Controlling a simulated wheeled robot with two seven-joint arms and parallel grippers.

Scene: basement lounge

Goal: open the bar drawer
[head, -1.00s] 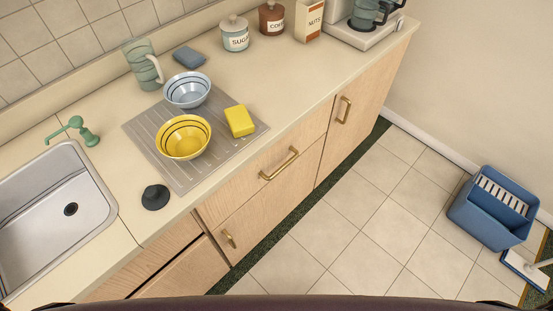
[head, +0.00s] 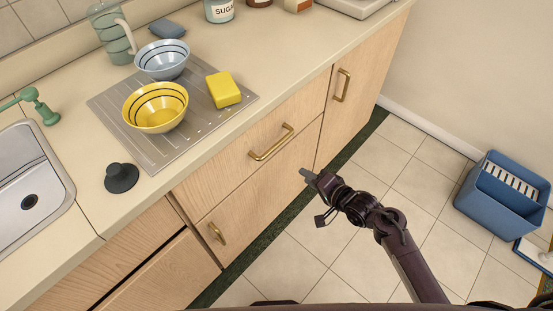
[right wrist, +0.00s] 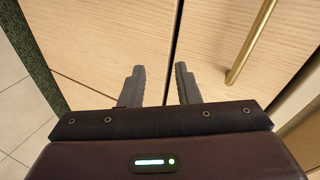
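The wooden bar drawer (head: 243,168) is shut, flush in the cabinet front under the counter. Its brass bar handle (head: 271,142) runs along the upper part of its front. In the right wrist view the handle (right wrist: 250,42) is right of my fingers. My right gripper (head: 306,174) is in front of the cabinet, to the right of the handle and lower in the picture. In the right wrist view my right gripper (right wrist: 159,72) has its two fingers apart with nothing between them, facing a seam between wooden panels. My left gripper is not in view.
A lower door with a small brass handle (head: 216,233) and a right cabinet door (head: 346,110) are close by. The counter holds a yellow bowl (head: 156,107), a blue bowl (head: 162,60) and a yellow sponge (head: 223,89). A blue bucket (head: 500,195) stands on the tiled floor.

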